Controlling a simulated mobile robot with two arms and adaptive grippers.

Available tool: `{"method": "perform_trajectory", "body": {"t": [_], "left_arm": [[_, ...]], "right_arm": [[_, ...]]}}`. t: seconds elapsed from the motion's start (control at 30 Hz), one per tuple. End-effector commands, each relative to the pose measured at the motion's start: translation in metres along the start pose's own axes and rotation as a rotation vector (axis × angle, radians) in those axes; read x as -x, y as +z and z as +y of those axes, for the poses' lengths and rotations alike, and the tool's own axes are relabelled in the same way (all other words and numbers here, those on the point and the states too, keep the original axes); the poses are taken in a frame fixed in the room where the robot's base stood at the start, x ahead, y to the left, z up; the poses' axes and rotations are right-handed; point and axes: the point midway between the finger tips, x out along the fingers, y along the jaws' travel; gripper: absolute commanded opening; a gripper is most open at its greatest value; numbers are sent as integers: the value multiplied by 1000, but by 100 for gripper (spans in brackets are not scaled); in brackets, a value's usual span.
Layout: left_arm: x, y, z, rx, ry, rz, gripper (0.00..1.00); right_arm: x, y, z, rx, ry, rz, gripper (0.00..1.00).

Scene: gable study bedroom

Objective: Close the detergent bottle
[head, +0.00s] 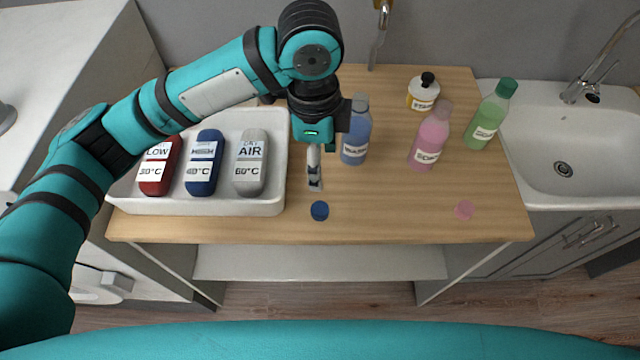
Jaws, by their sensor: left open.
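A blue bottle (356,135) stands upright on the wooden counter with a label too small to read surely. Its neck top looks greyish, with no blue cap on it. A round blue cap (320,210) lies on the counter in front of it, near the front edge. A pink bottle (430,140) stands to the right, and a pink cap (464,210) lies in front of it. My left gripper (315,183) points down, open and empty, just behind the blue cap and left of the blue bottle. My right gripper is not in view.
A green bottle (490,118) with a green cap and a small white-and-yellow jar (422,93) with a black top stand at the back right. A white tray (222,207) with red, blue and grey containers is at left. A sink (540,150) is at right. The front counter is mostly clear.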

Motion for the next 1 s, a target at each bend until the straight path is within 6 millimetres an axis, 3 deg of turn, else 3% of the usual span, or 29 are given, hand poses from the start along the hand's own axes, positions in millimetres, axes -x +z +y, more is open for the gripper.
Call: {"method": "perform_trajectory", "body": {"t": [0.2,0.53,1.0], "left_arm": [[9,8,-2,-15,8,-46,62],[3,7,-2,-13,8,-43,62],[-90,11,-1,-12,9,-44,62]], "right_arm": [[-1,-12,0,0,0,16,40],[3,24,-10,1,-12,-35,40],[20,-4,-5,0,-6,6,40]]}}
